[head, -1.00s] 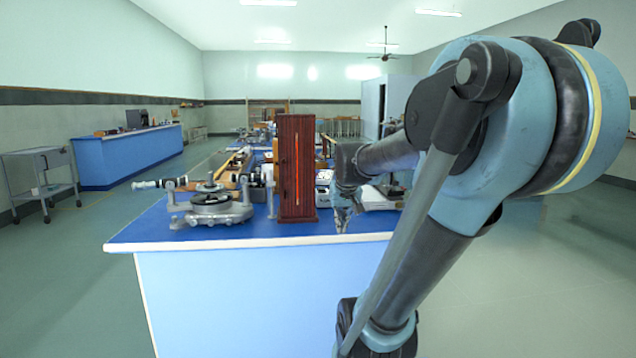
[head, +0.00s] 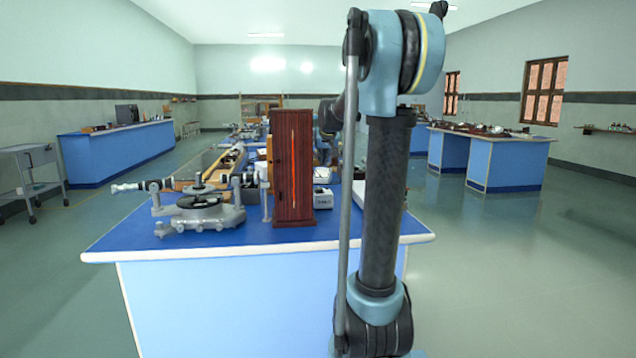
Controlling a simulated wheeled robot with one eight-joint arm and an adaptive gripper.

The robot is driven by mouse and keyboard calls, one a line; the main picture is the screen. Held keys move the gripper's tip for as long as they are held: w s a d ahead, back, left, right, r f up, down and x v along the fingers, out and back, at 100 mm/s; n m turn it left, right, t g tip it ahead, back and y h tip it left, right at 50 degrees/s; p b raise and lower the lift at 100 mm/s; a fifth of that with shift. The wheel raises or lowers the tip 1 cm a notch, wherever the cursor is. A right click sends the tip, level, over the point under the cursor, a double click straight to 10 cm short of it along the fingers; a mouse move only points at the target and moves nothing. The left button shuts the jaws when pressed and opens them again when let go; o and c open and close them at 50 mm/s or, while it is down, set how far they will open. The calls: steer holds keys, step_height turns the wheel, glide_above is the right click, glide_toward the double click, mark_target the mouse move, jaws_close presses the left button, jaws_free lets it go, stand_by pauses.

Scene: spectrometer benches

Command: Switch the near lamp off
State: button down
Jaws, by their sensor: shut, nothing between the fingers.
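The near lamp (head: 292,170) is a tall dark-red wooden housing standing upright near the front edge of the blue bench. A narrow orange-red slit glows down its front face, so it looks lit. Its switch is not visible from this side. My gripper (head: 325,156) is just behind and to the right of the lamp's upper half, pointing down. It is shut and empty, and is partly hidden between the lamp and my arm. I cannot tell whether it touches the lamp.
A grey spectrometer (head: 201,215) with its telescope stands left of the lamp. A small white box (head: 327,198) sits close to the lamp's right side. The blue bench (head: 130,238) has clear top at its left front. Other benches (head: 515,165) stand at the right.

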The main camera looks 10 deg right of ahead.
steer(key=shift+w+a+f, duration=0.1)
steer(key=shift+w+a, duration=0.05)
glide_above(319, 188)
steer(key=f, duration=0.6)
steer(key=shift+w+f, duration=0.3)
steer(key=shift+f, duration=0.05)
step_height(319, 188, down, 3)
steer(key=shift+f, duration=0.6)
steer(key=shift+w+d, duration=0.1)
steer(key=shift+d, duration=0.2)
